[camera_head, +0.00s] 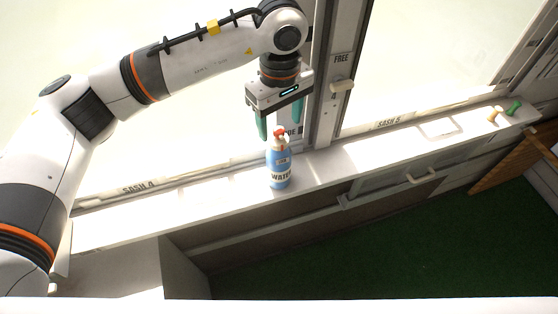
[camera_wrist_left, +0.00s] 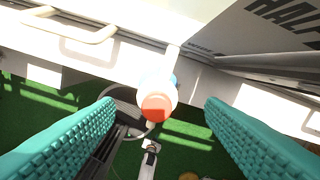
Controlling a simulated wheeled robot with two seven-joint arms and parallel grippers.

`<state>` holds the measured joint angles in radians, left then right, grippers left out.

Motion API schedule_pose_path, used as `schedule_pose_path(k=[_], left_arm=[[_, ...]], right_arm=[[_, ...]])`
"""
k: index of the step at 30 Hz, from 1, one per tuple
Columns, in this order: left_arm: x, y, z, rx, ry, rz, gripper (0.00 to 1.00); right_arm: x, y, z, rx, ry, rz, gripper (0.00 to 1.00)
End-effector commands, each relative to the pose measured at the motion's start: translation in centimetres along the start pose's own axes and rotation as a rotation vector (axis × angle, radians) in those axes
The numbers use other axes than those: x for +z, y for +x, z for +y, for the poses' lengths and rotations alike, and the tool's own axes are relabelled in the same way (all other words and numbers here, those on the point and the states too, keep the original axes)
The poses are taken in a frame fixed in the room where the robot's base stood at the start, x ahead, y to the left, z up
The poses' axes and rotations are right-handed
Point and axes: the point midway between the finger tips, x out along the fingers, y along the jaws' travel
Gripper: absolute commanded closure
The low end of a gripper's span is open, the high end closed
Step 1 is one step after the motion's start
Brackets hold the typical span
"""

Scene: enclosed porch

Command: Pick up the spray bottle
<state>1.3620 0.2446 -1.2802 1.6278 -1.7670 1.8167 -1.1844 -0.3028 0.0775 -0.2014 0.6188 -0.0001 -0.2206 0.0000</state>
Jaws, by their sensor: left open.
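A blue and white spray bottle (camera_head: 279,172) with a red and white top and a label reading "WATER" stands upright on the white window sill. My left gripper (camera_head: 281,122) is above it, pointing down, with its two teal fingers apart and nothing between them that I can see held. In the left wrist view the spray bottle (camera_wrist_left: 157,97) shows from above, its red tip between the open fingers (camera_wrist_left: 160,110). How far below the fingertips its top is, I cannot tell exactly. My right gripper is not in view.
The sill (camera_head: 330,172) is mostly bare around the bottle. A window post (camera_head: 326,90) stands close behind the gripper. Small pegs (camera_head: 514,107), one green, lie at the sill's far right.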

Motion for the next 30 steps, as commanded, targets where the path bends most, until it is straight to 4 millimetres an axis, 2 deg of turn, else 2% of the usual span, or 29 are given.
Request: schedule_pose_path(k=[1, 3, 7, 15, 17, 27, 30], left_arm=[[-0.1, 0.4, 0.2, 0.005, 0.0, 0.005, 0.36], [-0.2, 1.5, 0.4, 0.004, -0.001, 0.005, 0.36], [-0.1, 3.2, 0.3, 0.001, -0.001, 0.003, 0.36], [-0.1, 3.7, 0.2, -0.001, -0.001, 0.002, 0.36], [-0.1, 3.7, 0.2, -0.001, -0.001, 0.002, 0.44], [-0.1, 3.7, 0.2, -0.001, -0.001, 0.002, 1.0], [-0.1, 3.6, 0.2, -0.002, -0.001, 0.002, 1.0]], right_arm=[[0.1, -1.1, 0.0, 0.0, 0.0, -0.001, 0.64], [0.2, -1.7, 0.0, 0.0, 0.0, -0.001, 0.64], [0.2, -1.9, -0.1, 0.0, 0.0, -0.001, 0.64], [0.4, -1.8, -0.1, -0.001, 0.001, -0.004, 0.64], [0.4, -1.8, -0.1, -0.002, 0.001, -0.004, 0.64], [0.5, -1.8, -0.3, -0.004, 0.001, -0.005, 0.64], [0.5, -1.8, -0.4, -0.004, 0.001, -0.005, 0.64]])
